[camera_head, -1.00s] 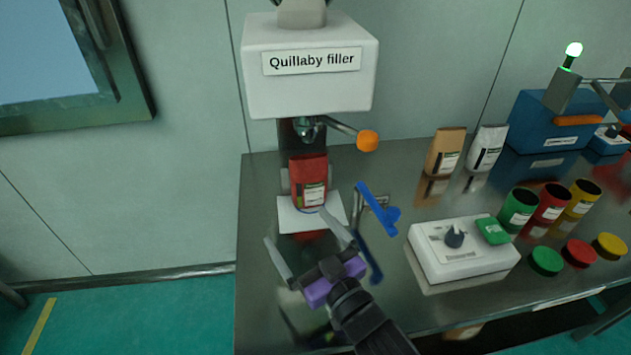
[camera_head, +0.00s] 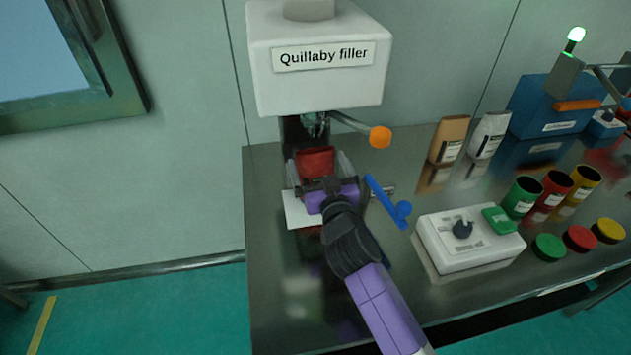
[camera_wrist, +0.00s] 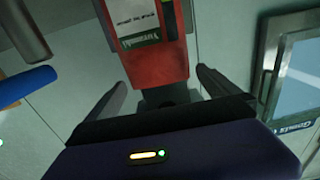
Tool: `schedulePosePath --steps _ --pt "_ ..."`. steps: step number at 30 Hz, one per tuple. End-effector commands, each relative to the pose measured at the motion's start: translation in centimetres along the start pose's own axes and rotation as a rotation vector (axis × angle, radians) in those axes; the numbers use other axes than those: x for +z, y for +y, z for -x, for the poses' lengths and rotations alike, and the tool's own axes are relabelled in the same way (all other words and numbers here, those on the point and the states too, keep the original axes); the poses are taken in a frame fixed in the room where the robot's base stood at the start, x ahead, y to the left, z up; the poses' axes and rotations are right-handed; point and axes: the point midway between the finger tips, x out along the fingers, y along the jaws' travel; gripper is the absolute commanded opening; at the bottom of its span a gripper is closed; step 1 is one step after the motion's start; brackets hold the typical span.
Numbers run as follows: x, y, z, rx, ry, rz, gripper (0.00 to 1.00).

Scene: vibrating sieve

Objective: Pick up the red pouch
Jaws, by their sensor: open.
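The red pouch (camera_head: 315,160) stands on the white plate (camera_head: 297,214) under the spout of the Quillaby filler (camera_head: 318,75). In the head view its lower part is hidden behind my gripper. My gripper (camera_head: 317,170) is open, with one finger on each side of the pouch. In the wrist view the red pouch (camera_wrist: 148,50) shows its label and lies between the two spread fingers of my gripper (camera_wrist: 165,92). Gaps show between the fingers and the pouch there.
A blue lever (camera_head: 387,201) is close to the right of my gripper, and an orange-knobbed handle (camera_head: 380,137) juts out above. A white control box (camera_head: 468,242) is further right. Brown (camera_head: 449,139) and white (camera_head: 489,135) pouches stand behind. The table's front left is clear.

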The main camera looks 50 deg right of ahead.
Motion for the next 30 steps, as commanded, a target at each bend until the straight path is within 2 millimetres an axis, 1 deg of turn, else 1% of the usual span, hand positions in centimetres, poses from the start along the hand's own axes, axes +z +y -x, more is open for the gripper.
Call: schedulePosePath --steps 1,3,7,10,16,17,18,20,24,26,27,29,30 --pt "-0.6 0.1 -0.9 0.002 0.001 0.001 1.00" --pt "-0.8 0.2 -1.9 0.002 0.001 0.002 1.00" --pt "-0.5 0.2 -3.4 0.002 0.001 0.001 1.00" --pt "-0.3 0.2 -3.9 0.000 0.000 0.001 1.00" --pt "-0.3 0.2 -4.0 0.000 0.001 0.001 1.00" --pt "-0.3 0.2 -3.9 0.000 0.001 0.001 0.98" --pt "-0.3 0.2 -3.9 0.000 0.001 0.001 0.90" --pt "-0.3 0.2 -3.9 0.000 0.001 0.001 0.78" --pt "-0.3 0.2 -3.9 0.000 0.000 0.001 0.51" --pt "-0.3 0.2 -3.9 0.000 0.000 0.001 0.39" --pt "-0.3 0.2 -3.9 0.000 0.000 0.001 0.31" --pt "-0.3 0.2 -3.9 0.000 0.000 0.001 0.21" --pt "-0.3 0.2 -3.9 0.000 0.002 0.001 0.21"
